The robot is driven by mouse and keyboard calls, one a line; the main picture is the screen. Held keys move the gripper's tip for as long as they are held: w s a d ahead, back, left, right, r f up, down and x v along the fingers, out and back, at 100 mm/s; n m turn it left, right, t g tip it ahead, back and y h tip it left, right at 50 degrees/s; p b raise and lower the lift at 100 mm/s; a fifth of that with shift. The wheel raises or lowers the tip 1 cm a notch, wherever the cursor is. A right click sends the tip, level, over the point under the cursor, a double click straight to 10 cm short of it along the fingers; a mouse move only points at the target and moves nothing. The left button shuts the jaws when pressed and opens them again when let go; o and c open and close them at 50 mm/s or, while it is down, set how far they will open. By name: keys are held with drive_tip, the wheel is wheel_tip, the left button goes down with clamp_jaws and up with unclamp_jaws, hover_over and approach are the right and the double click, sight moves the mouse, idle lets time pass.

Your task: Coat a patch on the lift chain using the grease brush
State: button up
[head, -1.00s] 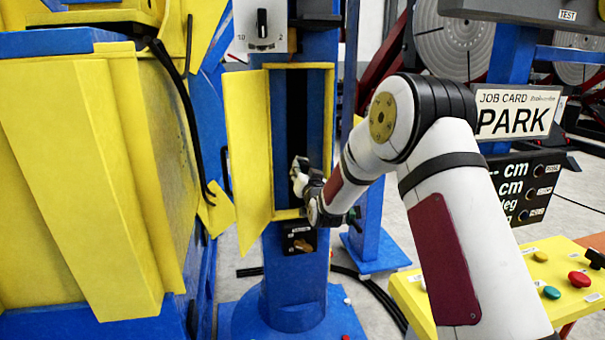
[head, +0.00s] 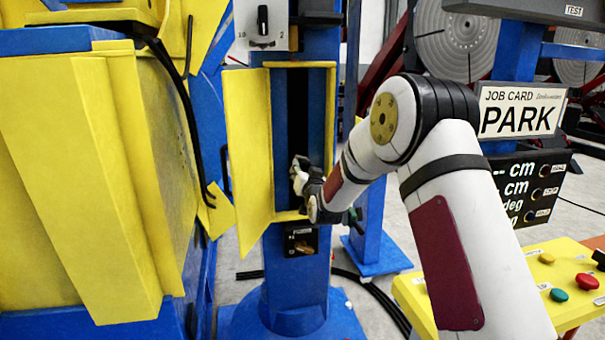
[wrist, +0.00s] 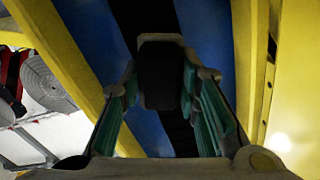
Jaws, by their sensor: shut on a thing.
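The lift chain (head: 293,105) appears as a dark vertical strip inside the open yellow-framed recess of the blue column. In the wrist view it runs as a dark band (wrist: 143,15) between blue walls. My gripper (head: 299,170) is at the lower part of this recess. In the wrist view its green-padded fingers (wrist: 160,95) are closed on a dark block with a paler far edge, which I take as the grease brush (wrist: 160,75). The brush lies in front of the chain and hides part of it. I cannot tell whether its bristles touch the chain.
A yellow door (head: 248,150) stands open left of the recess. A switch box (head: 262,25) sits above, and a small black box with a lever (head: 301,240) sits below. A large yellow body (head: 80,180) fills the left. A yellow button panel (head: 540,280) is at right.

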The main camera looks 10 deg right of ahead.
drive_tip(key=shift+w, duration=0.3)
